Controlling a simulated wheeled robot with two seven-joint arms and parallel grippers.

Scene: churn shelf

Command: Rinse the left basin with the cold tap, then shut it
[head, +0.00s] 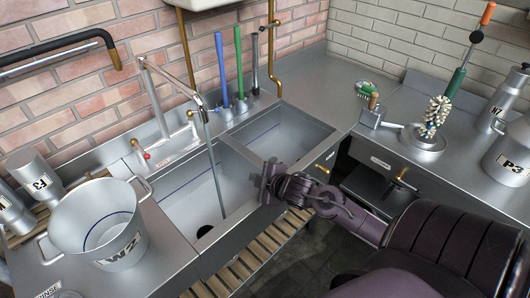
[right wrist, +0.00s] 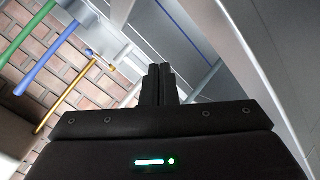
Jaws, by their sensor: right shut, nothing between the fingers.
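The left basin (head: 178,200) is a steel sink with a blue line on its wall and a dark drain hole. A tall bent tap spout (head: 172,75) reaches over it. A thin grey stream, which looks like running water (head: 215,165), falls from the spout's end into the left basin. A red-marked knob (head: 146,156) sits at the left of the tap base. The cold handle is too small to make out clearly. My right gripper (head: 265,182) is over the front of the sink near the divider, shut and empty; its closed fingers show in the right wrist view (right wrist: 160,84). My left gripper is out of view.
The right basin (head: 290,132) lies beyond the divider. Green, blue and dark upright handles (head: 239,65) stand behind it. A pot marked W2 (head: 100,225) stands left of the left basin. A slatted wooden rack (head: 250,258) runs along the front.

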